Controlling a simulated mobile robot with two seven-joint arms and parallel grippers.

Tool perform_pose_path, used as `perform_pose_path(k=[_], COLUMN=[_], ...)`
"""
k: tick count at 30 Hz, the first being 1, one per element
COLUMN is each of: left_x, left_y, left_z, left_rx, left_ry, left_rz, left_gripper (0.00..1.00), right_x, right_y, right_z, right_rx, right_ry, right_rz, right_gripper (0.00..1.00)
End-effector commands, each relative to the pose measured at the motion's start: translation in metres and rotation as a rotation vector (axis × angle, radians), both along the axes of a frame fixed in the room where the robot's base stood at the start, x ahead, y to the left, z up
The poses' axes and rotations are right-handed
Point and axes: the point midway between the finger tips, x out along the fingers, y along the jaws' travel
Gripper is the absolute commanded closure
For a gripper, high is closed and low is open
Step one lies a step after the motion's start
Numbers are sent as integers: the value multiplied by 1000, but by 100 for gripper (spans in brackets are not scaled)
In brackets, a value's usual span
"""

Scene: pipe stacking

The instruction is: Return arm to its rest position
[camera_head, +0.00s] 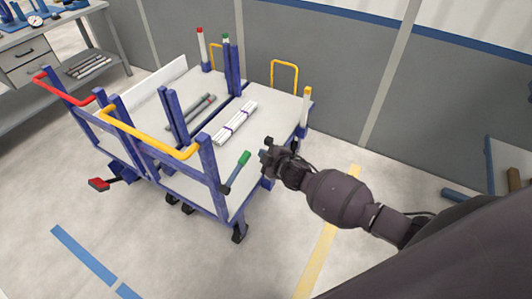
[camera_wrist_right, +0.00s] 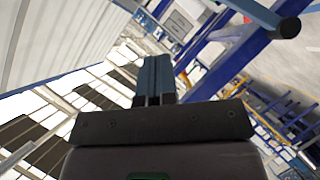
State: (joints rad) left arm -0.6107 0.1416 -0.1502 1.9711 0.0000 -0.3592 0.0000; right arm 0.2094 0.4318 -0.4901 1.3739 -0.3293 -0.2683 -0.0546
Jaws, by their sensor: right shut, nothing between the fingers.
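My right arm comes in from the lower right in the head view. My right gripper (camera_head: 267,152) is by the near right corner of the blue-framed cart (camera_head: 285,112), shut and empty. Whether it touches the cart cannot be told. Its two fingers also show pressed together in the right wrist view (camera_wrist_right: 154,78). My left gripper is not in view.
White pipes (camera_head: 235,123) with purple bands and dark grey pipes (camera_head: 195,114) lie on the cart. Upright posts and yellow handles (camera_head: 285,70) rise from its edges. A green-topped post (camera_head: 236,171) stands near my gripper.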

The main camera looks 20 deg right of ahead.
Motion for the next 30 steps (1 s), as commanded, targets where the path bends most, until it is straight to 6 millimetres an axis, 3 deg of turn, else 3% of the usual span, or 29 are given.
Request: perform_pose_path(k=[22,27,30], left_x=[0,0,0], left_y=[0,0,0], left_z=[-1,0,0], left_rx=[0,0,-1], left_ry=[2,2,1], left_rz=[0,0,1], left_gripper=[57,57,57], right_x=[-3,2,-9], right_y=[-2,14,22], right_z=[3,38,52], right_rx=[15,120,219], right_ry=[8,-25,-27], right_rz=[-10,-19,-41], right_gripper=[100,100,100])
